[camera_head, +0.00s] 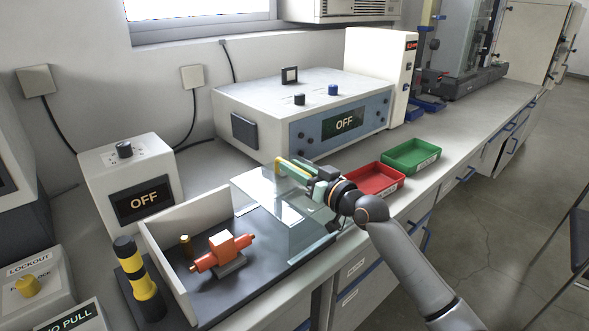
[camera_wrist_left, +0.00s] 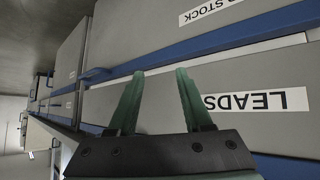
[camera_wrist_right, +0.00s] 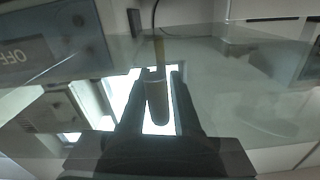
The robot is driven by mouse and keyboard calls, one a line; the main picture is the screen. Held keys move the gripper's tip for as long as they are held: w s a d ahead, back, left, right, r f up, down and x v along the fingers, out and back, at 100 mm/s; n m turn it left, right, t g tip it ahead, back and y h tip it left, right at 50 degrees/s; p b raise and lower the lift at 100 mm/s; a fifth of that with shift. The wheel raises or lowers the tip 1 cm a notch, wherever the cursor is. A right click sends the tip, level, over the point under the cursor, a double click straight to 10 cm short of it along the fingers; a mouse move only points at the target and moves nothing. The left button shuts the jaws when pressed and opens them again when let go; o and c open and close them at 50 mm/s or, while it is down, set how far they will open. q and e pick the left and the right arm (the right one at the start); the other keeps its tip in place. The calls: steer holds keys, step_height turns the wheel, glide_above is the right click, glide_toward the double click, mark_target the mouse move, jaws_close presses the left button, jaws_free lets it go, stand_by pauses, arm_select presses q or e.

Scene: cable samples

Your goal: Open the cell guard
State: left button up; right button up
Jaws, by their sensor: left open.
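The cell guard (camera_head: 300,214) is a clear glassy cover over the right part of the dark cell base (camera_head: 262,262). The cell's left part, with an orange fixture (camera_head: 222,251), is uncovered. My right gripper (camera_head: 291,172) is at the guard's upper edge.
A red tray (camera_head: 375,181) and a green tray (camera_head: 411,155) sit right of the guard. A large instrument (camera_head: 300,112) reading OFF stands behind. A yellow-black post (camera_head: 139,279) and lockout box (camera_head: 34,291) are at left. Drawers labelled LEADS (camera_wrist_left: 256,101) face my left gripper.

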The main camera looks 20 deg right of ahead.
steer(key=shift+o, duration=1.1)
steer(key=shift+s+f, duration=0.1)
steer(key=shift+s+d, duration=0.15)
steer(key=shift+s, duration=0.1)
steer(key=p+v, duration=0.1)
steer(key=v, duration=1)
steer(key=shift+s, duration=0.4)
